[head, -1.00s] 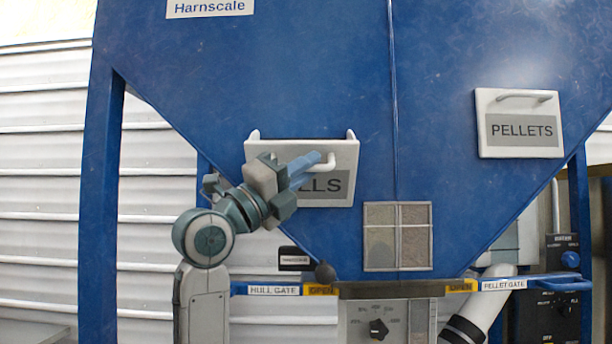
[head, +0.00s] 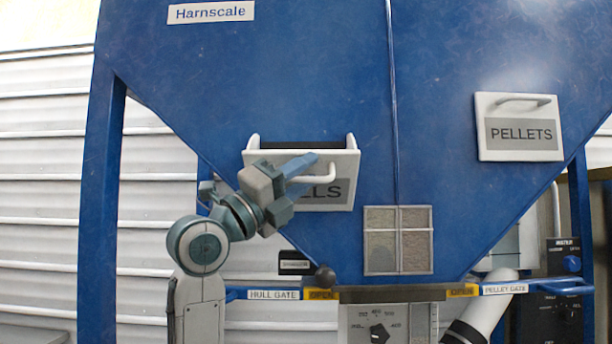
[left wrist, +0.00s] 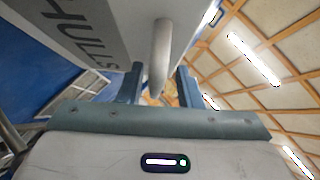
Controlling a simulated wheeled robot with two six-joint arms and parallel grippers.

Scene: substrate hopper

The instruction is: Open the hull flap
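The hull flap (head: 345,196) is a white panel on the left of the blue hopper, its label partly hidden by my gripper. It is tilted outward at the top, with a dark gap between its two side cheeks. Its white handle (head: 328,179) sticks out in front. My left gripper (head: 293,186) is at the handle, fingers pointing right. In the left wrist view the handle (left wrist: 160,50) runs between the two spread fingers (left wrist: 160,85), with a gap visible on each side. The flap (left wrist: 85,35) fills the upper left there. My right gripper is not in view.
A second white flap marked PELLETS (head: 519,128) is closed at the right. Below are a window (head: 398,240), a hull gate bar (head: 273,295) with a dark knob (head: 325,277), and a dial panel (head: 378,325). A blue leg (head: 101,200) stands left of my arm.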

